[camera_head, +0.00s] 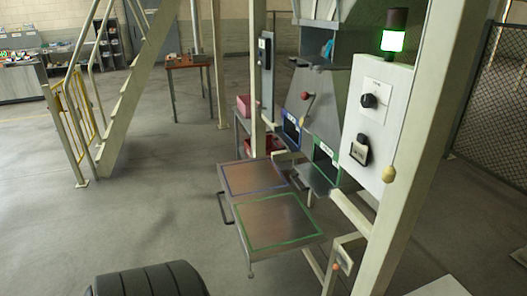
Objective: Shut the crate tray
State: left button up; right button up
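Two flat metal trays stick out at the foot of a grey machine in the middle of the head view. The farther tray (252,177) has a blue outline and a dark bar handle (224,208) at its left edge. The nearer tray (275,222) has a green outline and a bar handle at its left front side. Both tops look bare. I cannot tell from the picture which one is the crate tray. Neither of my grippers shows.
A pale control panel (383,105) with black knobs and a green lamp (393,42) stands right of the trays. A pale post (415,150) rises in front at right. Stairs (138,85) stand at left. The floor left of the trays is clear.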

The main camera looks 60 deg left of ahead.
aim_at(270, 220)
jog(key=u, duration=1.6)
jog(key=i+j+z, duration=0.1)
jog(key=i+j, duration=0.2)
